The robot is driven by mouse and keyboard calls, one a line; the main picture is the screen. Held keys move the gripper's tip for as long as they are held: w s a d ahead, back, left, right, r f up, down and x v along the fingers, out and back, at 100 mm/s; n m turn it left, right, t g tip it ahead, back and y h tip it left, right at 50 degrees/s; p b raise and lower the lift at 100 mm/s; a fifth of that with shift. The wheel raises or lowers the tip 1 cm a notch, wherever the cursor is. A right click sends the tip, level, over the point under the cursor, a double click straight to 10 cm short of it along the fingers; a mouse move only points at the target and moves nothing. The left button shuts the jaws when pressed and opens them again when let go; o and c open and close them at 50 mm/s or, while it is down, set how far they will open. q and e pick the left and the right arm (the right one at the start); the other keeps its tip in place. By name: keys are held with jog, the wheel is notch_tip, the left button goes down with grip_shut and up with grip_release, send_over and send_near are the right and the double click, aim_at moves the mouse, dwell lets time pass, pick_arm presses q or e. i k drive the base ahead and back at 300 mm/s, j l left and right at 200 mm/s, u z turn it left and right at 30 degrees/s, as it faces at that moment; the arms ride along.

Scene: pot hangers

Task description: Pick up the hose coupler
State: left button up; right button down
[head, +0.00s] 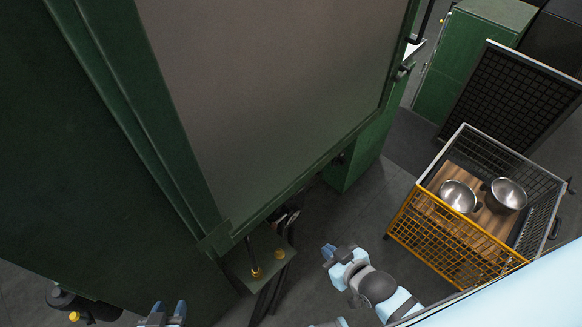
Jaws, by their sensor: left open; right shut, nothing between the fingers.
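I cannot tell for certain which thing is the hose coupler. Two small yellow fittings, a left one (256,272) and a right one (280,253), sit at a green ledge (238,262) under the large cabinet panel. A dark rod rises from the left fitting. Another small yellow piece (74,316) shows by a black part at the lower left. My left gripper (164,311) is open at the bottom edge, left of and below the ledge, and partly cut off. My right gripper (331,256) is shut and empty, right of the fittings and apart from them.
The large green cabinet (168,170) with a grey panel fills the left and centre. A yellow-and-grey wire cart (440,229) with two metal pots (458,196) stands at right. A dark grid panel (508,98) leans behind it. Grey floor (350,212) is open between cabinet and cart.

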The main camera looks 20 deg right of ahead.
aim_at(257, 275)
jog(key=z, duration=0.6)
jog(key=k, duration=1)
